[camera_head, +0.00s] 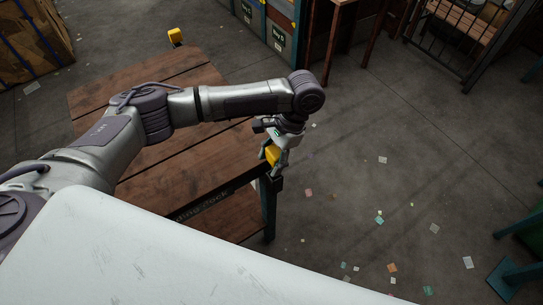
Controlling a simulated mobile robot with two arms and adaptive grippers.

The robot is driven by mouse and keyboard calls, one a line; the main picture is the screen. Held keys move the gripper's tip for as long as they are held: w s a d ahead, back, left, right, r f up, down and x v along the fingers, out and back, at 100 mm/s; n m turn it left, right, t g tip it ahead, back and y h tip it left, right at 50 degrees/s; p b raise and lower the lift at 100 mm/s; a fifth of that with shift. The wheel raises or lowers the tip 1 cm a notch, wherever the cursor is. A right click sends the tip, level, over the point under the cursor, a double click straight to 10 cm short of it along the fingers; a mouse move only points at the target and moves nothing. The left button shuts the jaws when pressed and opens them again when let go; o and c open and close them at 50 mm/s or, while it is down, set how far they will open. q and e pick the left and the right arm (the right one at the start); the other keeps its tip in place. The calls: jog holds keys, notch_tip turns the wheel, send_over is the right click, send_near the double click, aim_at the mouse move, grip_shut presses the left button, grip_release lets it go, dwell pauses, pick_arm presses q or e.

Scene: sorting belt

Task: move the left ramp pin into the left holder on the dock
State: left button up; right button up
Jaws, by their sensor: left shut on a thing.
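My left gripper (274,150) points down at the right front corner of the wooden dock (150,165). It is shut on a yellow piece (272,155), which looks like a ramp pin; its lower end is partly hidden at the dark corner. I cannot tell whether the piece is seated in a holder there. Another small yellow piece (176,36) stands at the far edge of the dock. My right gripper is not in view.
A dark front rail with lettering (205,203) runs along the dock's near edge. Blue bins (280,30) and a wooden table (345,8) stand at the back. A metal cage (465,35) is at the top right. The floor on the right is open, with scattered paper scraps.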

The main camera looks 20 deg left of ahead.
pick_arm(q)
jog(key=shift+f+b, duration=0.9)
jog(key=shift+f, duration=1.5)
jog(key=o, duration=1.5)
jog(key=shift+c, duration=0.2)
jog(key=v, duration=1.2)
